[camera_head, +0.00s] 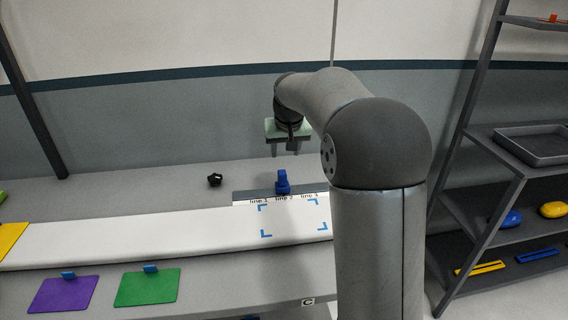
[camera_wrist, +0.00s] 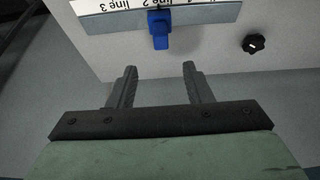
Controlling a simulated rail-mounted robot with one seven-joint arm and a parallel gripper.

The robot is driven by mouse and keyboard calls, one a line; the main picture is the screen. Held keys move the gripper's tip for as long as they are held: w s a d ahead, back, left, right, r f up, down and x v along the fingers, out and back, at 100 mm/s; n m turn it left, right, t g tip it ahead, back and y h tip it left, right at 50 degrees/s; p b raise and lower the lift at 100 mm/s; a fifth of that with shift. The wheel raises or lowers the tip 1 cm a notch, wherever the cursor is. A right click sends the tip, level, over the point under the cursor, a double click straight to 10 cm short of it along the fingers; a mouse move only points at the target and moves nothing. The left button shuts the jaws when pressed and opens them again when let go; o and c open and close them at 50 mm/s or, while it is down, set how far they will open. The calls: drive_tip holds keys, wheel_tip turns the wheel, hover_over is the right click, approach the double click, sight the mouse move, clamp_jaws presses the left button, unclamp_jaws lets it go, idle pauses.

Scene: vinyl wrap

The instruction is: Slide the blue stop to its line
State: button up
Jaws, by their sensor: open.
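The blue stop (camera_head: 282,183) sits on a grey rail (camera_head: 250,195) at the back of the white strip on the bench. Labels for line 1, line 2 and line 3 run along the rail's front edge. The stop stands by the line 2 label, and part of that label is covered in the wrist view. My gripper (camera_head: 284,153) is open and empty above the stop, fingers pointing down. In the wrist view, the stop (camera_wrist: 160,30) lies beyond the gap between my fingertips (camera_wrist: 159,70), not between them. The rail (camera_wrist: 205,15) also shows there.
A black knob (camera_head: 215,180) stands left of the rail. The white strip (camera_head: 130,238) bears blue corner marks. Purple (camera_head: 63,294) and green (camera_head: 147,288) sheets with blue tabs lie in front. A dark shelf with a tray (camera_head: 535,146) stands at the right.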

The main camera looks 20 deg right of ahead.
drive_tip(key=v, duration=0.4)
idle(0.3)
drive_tip(key=s+a+f+g, duration=0.1)
drive_tip(key=s+f, duration=0.3)
drive_tip(key=s, duration=0.8)
drive_tip(key=s+a+f+n+g+p, duration=0.1)
drive_tip(key=s+a+f, duration=0.2)
drive_tip(key=s, duration=0.9)
drive_tip(key=s+a+f+g, duration=0.2)
drive_tip(key=s+f, duration=0.3)
drive_tip(key=s, duration=0.7)
drive_tip(key=shift+s+a+n+y+p, duration=0.15)
drive_tip(key=shift+a+n+y+p, duration=0.2)
drive_tip(key=shift+a+n+y, duration=0.05)
drive_tip(key=shift+f, duration=0.15)
